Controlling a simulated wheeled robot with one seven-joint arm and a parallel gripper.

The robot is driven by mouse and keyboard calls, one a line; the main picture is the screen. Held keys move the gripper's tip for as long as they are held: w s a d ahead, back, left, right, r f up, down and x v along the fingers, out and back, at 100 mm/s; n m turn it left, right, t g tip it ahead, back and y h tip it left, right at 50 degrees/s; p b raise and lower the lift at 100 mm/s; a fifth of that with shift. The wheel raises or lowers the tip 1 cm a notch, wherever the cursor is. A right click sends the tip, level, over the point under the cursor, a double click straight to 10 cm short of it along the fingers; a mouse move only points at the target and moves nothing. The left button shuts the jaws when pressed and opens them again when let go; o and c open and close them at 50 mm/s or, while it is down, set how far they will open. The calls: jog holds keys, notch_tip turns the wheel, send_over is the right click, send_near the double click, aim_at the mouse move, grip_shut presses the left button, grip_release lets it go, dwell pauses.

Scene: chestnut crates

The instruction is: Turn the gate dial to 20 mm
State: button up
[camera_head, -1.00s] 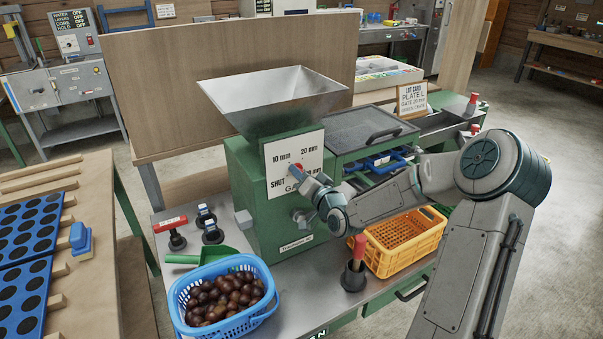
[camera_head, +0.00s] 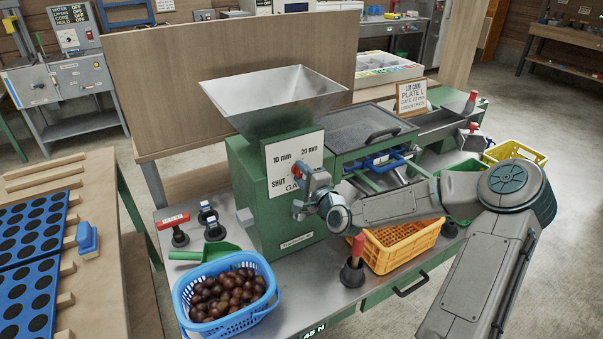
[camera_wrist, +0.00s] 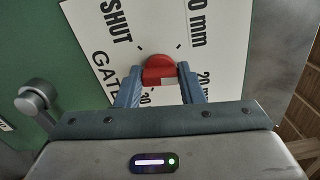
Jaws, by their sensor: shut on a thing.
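The red gate dial (camera_head: 304,171) is on a white plate (camera_head: 283,187) on the front of the green hopper machine (camera_head: 250,205). The plate reads 10 mm, 20 mm and SHUT; a further label is partly hidden by my gripper. In the wrist view the dial (camera_wrist: 158,69) sits between the two blue fingers of my gripper (camera_wrist: 160,80), which is shut on it. A pale patch shows at the dial's lower edge. I cannot tell which mark the dial points to. In the head view my gripper (camera_head: 310,181) covers part of the dial.
A blue basket of chestnuts (camera_head: 185,301), a green scoop (camera_head: 205,253) and a red-handled tool (camera_head: 352,270) stand on the bench. An orange crate (camera_head: 385,259) lies under my forearm. A lot card (camera_head: 411,96) reads PLATE L, GATE 20 mm. A grey lever (camera_wrist: 36,99) sticks out beside the plate.

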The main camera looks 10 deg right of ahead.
jog(key=m, duration=0.6)
jog(key=shift+m, duration=0.3)
dwell(0.4)
jog(key=o, duration=1)
jog(key=v, duration=1.4)
jog(key=shift+b, duration=0.35)
